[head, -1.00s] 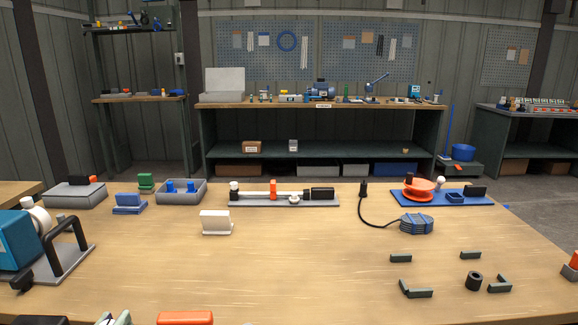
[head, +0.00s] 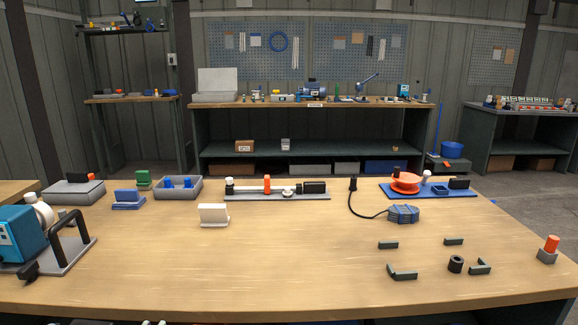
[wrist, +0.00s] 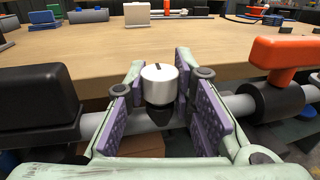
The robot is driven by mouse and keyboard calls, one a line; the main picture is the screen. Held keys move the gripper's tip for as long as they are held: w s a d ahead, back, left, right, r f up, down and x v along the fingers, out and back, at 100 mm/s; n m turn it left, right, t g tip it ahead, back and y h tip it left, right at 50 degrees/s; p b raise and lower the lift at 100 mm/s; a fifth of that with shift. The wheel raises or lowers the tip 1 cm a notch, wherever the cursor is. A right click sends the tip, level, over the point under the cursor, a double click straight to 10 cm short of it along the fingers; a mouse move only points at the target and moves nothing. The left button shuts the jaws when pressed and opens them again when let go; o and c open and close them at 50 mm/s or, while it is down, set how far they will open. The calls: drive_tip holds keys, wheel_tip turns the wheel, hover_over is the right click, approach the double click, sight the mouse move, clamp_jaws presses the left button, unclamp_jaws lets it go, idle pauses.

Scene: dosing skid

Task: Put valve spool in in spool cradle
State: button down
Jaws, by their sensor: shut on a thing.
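In the head view only tips of my gripper (head: 153,322) show at the bottom edge. A grey tray with two blue supports (head: 178,197) on the bench at the back left looks like the spool cradle, but I cannot be sure. It is well away from my gripper.
An orange handle (wrist: 284,54) stands on the pipe right of my gripper, and a black block (wrist: 38,105) is at left. The wooden bench (head: 290,270) has a clear middle. A white holder (head: 213,214) and a teal pump (head: 20,235) stand on it.

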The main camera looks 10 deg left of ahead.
drive_tip(key=w+d+f, duration=0.6)
drive_tip(key=d+f, duration=0.1)
drive_tip(key=f, duration=0.4)
drive_tip(key=w+d+f, duration=0.6)
drive_tip(key=d+f, duration=0.2)
drive_tip(key=f, duration=0.3)
drive_tip(key=w+d+f, duration=0.2)
drive_tip(key=d+f, duration=0.4)
drive_tip(key=d, duration=0.4)
drive_tip(key=w+d+f, duration=0.1)
drive_tip(key=d+f, duration=0.5)
drive_tip(key=d, duration=0.4)
drive_tip(key=shift+w+d, duration=0.25)
drive_tip(key=shift+w, duration=0.1)
drive_tip(key=shift+a, duration=0.1)
